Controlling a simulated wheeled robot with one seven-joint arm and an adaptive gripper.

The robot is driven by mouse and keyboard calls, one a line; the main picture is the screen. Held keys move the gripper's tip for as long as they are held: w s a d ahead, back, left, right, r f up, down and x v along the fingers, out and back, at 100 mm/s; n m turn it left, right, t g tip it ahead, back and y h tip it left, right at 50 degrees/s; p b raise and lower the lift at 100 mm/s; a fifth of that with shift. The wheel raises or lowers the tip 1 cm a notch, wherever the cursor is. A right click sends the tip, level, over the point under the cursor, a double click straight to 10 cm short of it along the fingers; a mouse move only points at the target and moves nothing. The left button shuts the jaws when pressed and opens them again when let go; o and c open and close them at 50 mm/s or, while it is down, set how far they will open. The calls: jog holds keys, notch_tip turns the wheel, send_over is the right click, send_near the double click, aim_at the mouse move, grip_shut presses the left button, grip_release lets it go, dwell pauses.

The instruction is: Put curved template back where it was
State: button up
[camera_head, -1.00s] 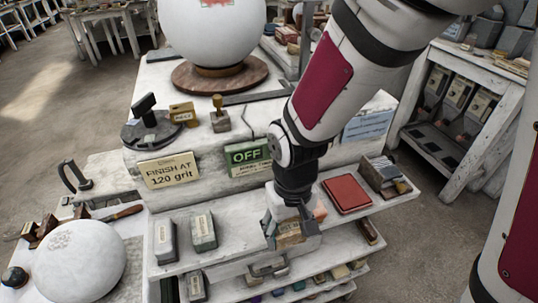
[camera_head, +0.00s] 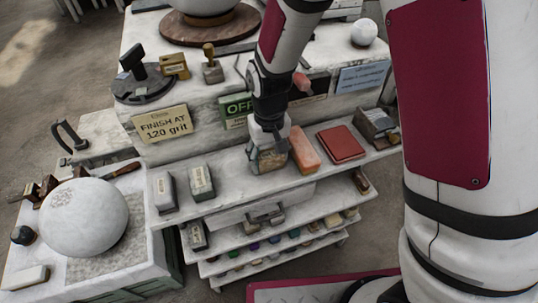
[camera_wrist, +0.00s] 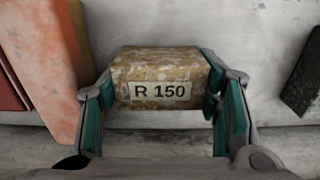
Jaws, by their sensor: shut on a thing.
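The curved template (camera_head: 268,162) is a tan, speckled block; its label reads R 150 in the wrist view (camera_wrist: 160,78). My gripper (camera_head: 267,148) points down and is shut on it, one finger on each side in the wrist view (camera_wrist: 160,88). The template is at the upper white shelf (camera_head: 235,190), between a grey block on the left and an orange block on the right. I cannot tell whether its underside touches the shelf.
The orange block (camera_head: 304,150) is close to the right of the template, with a red block (camera_head: 341,144) beyond it. Grey labelled blocks (camera_head: 201,182) stand to the left, with bare shelf between. A plaster wall with signs (camera_head: 163,125) rises behind. Lower shelves hold small items.

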aim_at(269, 153)
jog(key=o, duration=0.9)
notch_tip(269, 153, up, 11)
jog(key=shift+r+b, duration=0.1)
jog(key=shift+b, duration=0.25)
jog(key=s+d+r+m+t, duration=0.1)
jog(key=s+d+r, duration=0.25)
jog(key=r, duration=0.25)
jog(key=s+d+r+t, duration=0.1)
jog(key=s+d+r, duration=0.1)
jog(key=d+r, duration=0.3)
jog(key=shift+s+d+r+m+t, duration=0.35)
jog(key=shift+s+d+r+t, duration=0.3)
jog(key=shift+s+d, duration=0.95)
jog(key=shift+s+d+r+m+t, duration=0.4)
jog(key=shift+s+d+r, duration=0.5)
jog(key=shift+s, duration=1.3)
jog(key=shift+s+d+r+m+t, duration=0.35)
jog(key=shift+s+d+r+t, duration=0.3)
jog(key=shift+s+d, duration=0.95)
